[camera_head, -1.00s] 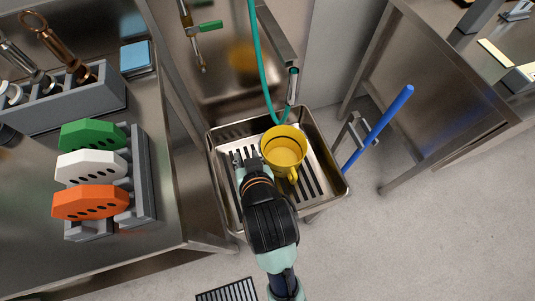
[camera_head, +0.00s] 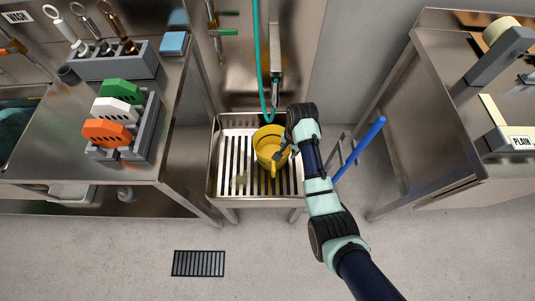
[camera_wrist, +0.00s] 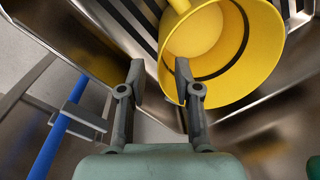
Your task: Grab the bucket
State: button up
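The yellow bucket (camera_head: 266,150) stands in the slatted metal sink basin (camera_head: 213,165), with its handle toward the front. It also shows in the wrist view (camera_wrist: 235,70), where I look into its open top. My gripper (camera_head: 283,152) is at the bucket's right side in the head view. In the wrist view my gripper (camera_wrist: 160,72) is open, its two fingers apart. The right finger overlaps the bucket's near rim and the left finger lies outside it. I cannot tell whether either finger touches the bucket. My arm covers part of the basin's right side.
A teal hose (camera_head: 259,60) hangs above the basin. A blue-handled tool (camera_head: 360,152) leans just right of my arm. Metal tables stand left (camera_head: 175,130) and right (camera_head: 420,105). A floor drain (camera_head: 198,263) lies on open floor in front.

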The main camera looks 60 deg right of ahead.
jog(key=shift+w+f+b, duration=0.2)
jog(key=shift+f+b, duration=0.4)
jog(key=shift+f, duration=0.65)
notch_tip(320, 180, down, 5)
jog(key=b, duration=0.4)
jog(key=shift+w+f, duration=0.15)
jog(key=shift+f, duration=0.05)
jog(key=shift+d+r, duration=0.1)
jog(key=shift+r, duration=0.05)
grip_shut()
